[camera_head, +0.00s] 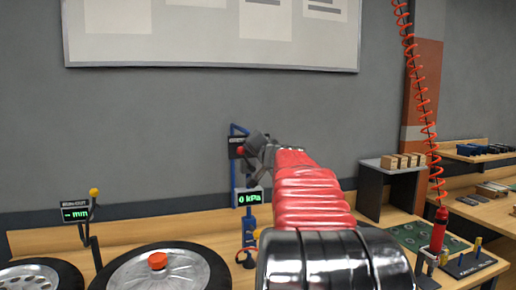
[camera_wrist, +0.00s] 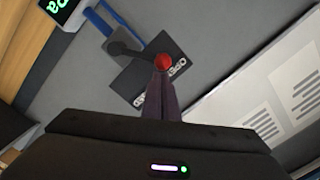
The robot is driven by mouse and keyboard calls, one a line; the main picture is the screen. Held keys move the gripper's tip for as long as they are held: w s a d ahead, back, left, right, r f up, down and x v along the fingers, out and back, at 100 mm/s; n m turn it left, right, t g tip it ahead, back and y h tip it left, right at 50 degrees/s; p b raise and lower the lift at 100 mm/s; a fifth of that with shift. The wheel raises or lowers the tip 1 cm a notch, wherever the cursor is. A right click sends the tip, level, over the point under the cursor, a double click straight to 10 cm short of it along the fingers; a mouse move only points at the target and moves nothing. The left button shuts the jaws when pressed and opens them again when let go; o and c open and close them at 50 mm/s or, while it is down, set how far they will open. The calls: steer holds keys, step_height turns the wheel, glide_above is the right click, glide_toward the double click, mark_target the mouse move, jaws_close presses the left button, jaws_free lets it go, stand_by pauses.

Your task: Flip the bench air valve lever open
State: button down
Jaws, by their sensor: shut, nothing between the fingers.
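The air valve lever (camera_wrist: 135,54) is a dark bar ending in a red knob (camera_wrist: 165,63) in the wrist view. It crosses a dark plate (camera_wrist: 130,85) with pale lettering that I cannot read. The red knob also shows in the head view (camera_head: 240,152), just left of my gripper. My gripper (camera_wrist: 161,85) is shut and empty, its fingertips right at the knob in the wrist view; I cannot tell whether they touch it. In the head view my gripper (camera_head: 258,147) partly covers the valve. A display (camera_head: 249,198) below reads 0 kPa.
A blue pipe (camera_head: 234,170) carries the valve in front of the grey wall. A wheel with a red cap (camera_head: 158,261) and a mm display (camera_head: 75,213) stand at left. A coiled red hose (camera_head: 421,90) hangs at right, near a small shelf (camera_head: 390,166).

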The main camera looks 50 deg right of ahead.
steer(key=shift+w+a+f+n, duration=0.25)
steer(key=shift+w+a+n, duration=0.1)
steer(key=shift+a, duration=0.3)
steer(key=shift+f, duration=0.1)
stand_by(0.3)
steer(key=s+a+r, duration=0.2)
steer(key=s+r, duration=0.1)
steer(key=s, duration=0.8)
steer(key=shift+a+r, duration=0.2)
steer(key=shift+r, duration=0.1)
stand_by(0.6)
